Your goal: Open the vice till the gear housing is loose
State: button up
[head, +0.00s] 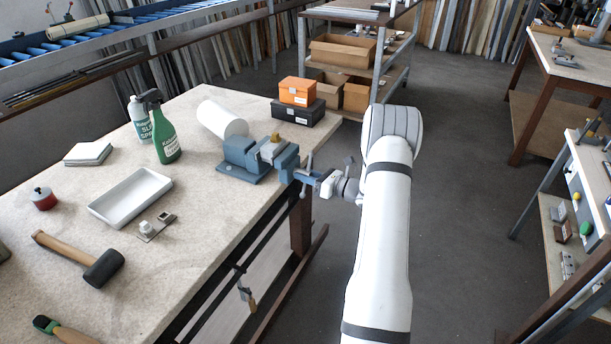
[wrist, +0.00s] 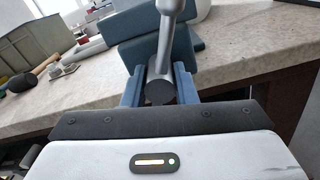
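The blue vice (head: 238,157) is mounted at the right edge of the workbench. The gear housing (head: 271,148), a small greyish piece with a yellowish top, sits between its jaws. The vice's grey handle bar (head: 308,163) is at its outer end, and it rises steeply in the wrist view (wrist: 171,35). My gripper (head: 312,177) is at that end of the vice. In the wrist view, its two blue fingers (wrist: 160,88) flank the handle's dark round end and look closed against it. The gear housing cannot be made out in the wrist view.
On the bench are a white roll (head: 222,119), a green spray bottle (head: 164,130), a white tray (head: 130,197), a mallet (head: 100,268) and an orange box (head: 297,91) on a black case. The floor (head: 460,190) right of my arm is clear.

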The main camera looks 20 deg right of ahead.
grip_shut()
jog(key=n+b, duration=0.1)
jog(key=b, duration=0.1)
jog(key=shift+f+b, duration=0.3)
jog(key=shift+b, duration=0.05)
jog(key=shift+n+b, duration=0.5)
jog(key=shift+b, duration=0.15)
jog(key=shift+r+n+b, duration=0.1)
jog(key=shift+n+b, duration=0.5)
jog(key=shift+b, duration=0.3)
jog(key=shift+r+n, duration=0.25)
jog(key=shift+n, duration=0.05)
jog(key=o, duration=0.6)
grip_release()
